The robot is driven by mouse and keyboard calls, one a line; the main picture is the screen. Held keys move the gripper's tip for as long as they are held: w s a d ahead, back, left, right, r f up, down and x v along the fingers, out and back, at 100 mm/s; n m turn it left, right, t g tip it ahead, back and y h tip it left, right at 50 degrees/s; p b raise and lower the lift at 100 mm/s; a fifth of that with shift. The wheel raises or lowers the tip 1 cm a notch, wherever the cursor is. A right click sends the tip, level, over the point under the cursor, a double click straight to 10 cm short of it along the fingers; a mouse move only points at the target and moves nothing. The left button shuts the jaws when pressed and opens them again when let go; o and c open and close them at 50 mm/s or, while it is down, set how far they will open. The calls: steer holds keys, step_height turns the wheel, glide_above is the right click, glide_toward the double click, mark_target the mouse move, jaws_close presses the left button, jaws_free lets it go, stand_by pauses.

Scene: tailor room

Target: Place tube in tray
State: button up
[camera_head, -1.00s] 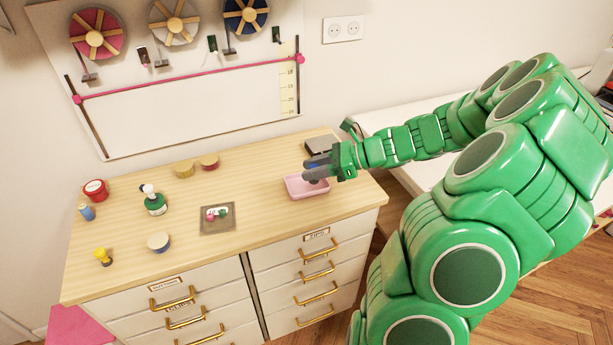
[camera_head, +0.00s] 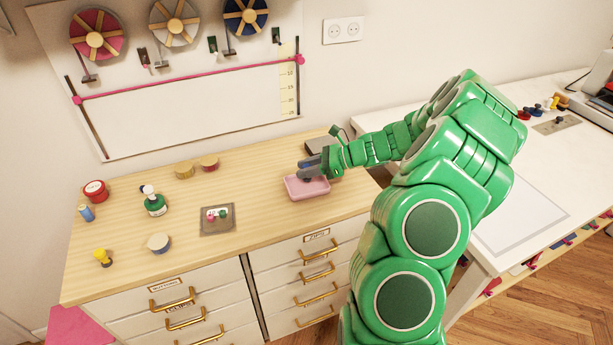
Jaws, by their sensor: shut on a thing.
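A pink tray (camera_head: 296,193) sits on the wooden cabinet top near its right front edge. My gripper (camera_head: 306,170) is above the tray, with its fingers pointing left. It is shut on a small dark thing (camera_head: 308,179), which I take to be the tube. The fingers cover most of it, and I cannot tell whether it touches the tray floor.
A grey square dish (camera_head: 205,228) with small pieces lies left of the pink tray. Further left stand a green bottle (camera_head: 155,204), a blue spool (camera_head: 87,213) and several round tins. A dark flat box (camera_head: 322,146) is behind my gripper.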

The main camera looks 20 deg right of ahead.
steer(key=shift+w+f, duration=0.35)
steer(key=shift+f, duration=1.5)
steer(key=shift+f, duration=0.1)
steer(key=o, duration=1)
steer(key=shift+o, duration=0.2)
